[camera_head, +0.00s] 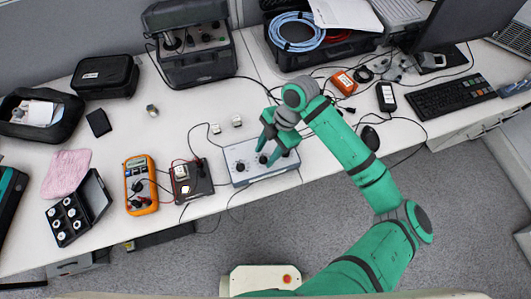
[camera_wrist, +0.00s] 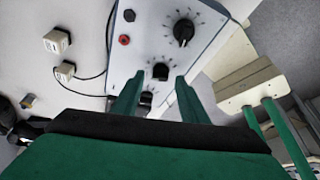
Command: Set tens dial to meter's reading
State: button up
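The dial box (camera_head: 240,153) is a pale grey panel with a row of black dials, lying near the table's front edge. In the wrist view its panel (camera_wrist: 206,22) shows a large dial (camera_wrist: 183,30), a middle dial (camera_wrist: 160,71) and a lower dial (camera_wrist: 146,98) partly hidden by my gripper. My gripper (camera_wrist: 158,86) is open over the box, its fingers on either side of the middle dial's line. I cannot tell whether they touch it. The orange meter (camera_head: 140,186) lies to the left; its reading is too small to read.
A small dark device with a lit part (camera_head: 190,181) sits between meter and box. Two small white blocks (camera_head: 237,121) (camera_head: 215,128) and cables lie behind the box. A tray of white round pieces (camera_head: 72,218) is at far left. A black mouse (camera_head: 370,136) lies right.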

jog(key=shift+s+a+f, duration=0.1)
jog(key=shift+a+f, duration=0.05)
jog(key=shift+f, duration=0.4)
grip_shut()
jog(key=shift+m, duration=0.3)
